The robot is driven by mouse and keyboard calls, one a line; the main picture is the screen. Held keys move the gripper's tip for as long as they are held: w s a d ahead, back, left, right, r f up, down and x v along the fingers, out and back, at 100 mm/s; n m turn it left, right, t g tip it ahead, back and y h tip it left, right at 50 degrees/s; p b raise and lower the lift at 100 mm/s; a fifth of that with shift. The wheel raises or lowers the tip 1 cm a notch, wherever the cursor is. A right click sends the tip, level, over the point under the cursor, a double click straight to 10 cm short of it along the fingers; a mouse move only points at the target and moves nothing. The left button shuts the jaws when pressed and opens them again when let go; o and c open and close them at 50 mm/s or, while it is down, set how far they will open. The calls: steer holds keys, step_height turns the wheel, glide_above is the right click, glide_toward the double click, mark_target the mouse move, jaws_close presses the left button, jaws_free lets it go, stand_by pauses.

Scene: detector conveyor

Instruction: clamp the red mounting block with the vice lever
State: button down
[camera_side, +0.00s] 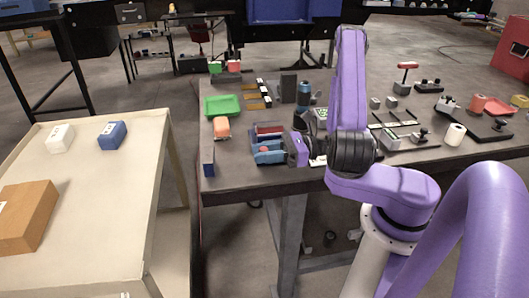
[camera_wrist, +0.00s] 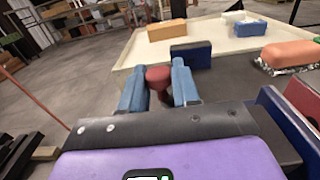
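My gripper (camera_wrist: 159,80) has its two blue fingers on either side of a dark red round knob (camera_wrist: 158,75), which looks like the vice lever's end. The knob fills the gap between the fingertips, and the fingers appear closed on it. In the side view my gripper (camera_side: 268,152) is low at the table's front left, just in front of the vice (camera_side: 269,128). The red mounting block (camera_side: 268,130) seems to be the red piece between the vice's plates. Blue and red plates (camera_wrist: 302,100) also show at the wrist view's right edge. Whether they press together is unclear.
An orange-topped part (camera_side: 222,126) and a green tray (camera_side: 222,105) lie left of and behind the vice. A cream table (camera_side: 130,180) with boxes stands across a gap to the left. Fixtures crowd the dark table's right side.

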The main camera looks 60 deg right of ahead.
steer(key=shift+s+g, duration=0.1)
steer(key=shift+g, duration=0.2)
steer(key=s+n+g+y, duration=0.1)
steer(key=g, duration=0.1)
steer(key=s+n+g+y, duration=0.1)
steer(key=n+g+y, duration=0.1)
steer(key=s+d+n+g+y, duration=0.1)
steer(key=n+g, duration=0.1)
steer(key=shift+d+g, duration=0.1)
steer(key=shift+g, duration=0.2)
steer(key=shift+s+d+n+g+y, duration=0.2)
steer(key=shift+s+d+n+g, duration=0.15)
steer(key=shift+n+g, duration=0.7)
steer(key=shift+s+d+n+g+y, duration=0.25)
steer(key=shift+n+g, duration=0.45)
steer(key=shift+g, duration=0.7)
steer(key=shift+s+d+n+g+y, duration=0.15)
steer(key=shift+s+d+n+g, duration=0.25)
steer(key=shift+n+g, duration=0.65)
steer(key=c, duration=0.9)
jaws_free()
steer(key=shift+w+d, duration=0.2)
steer(key=shift+d, duration=1.7)
steer(key=shift+w+d, duration=0.2)
steer(key=shift+d, duration=1.7)
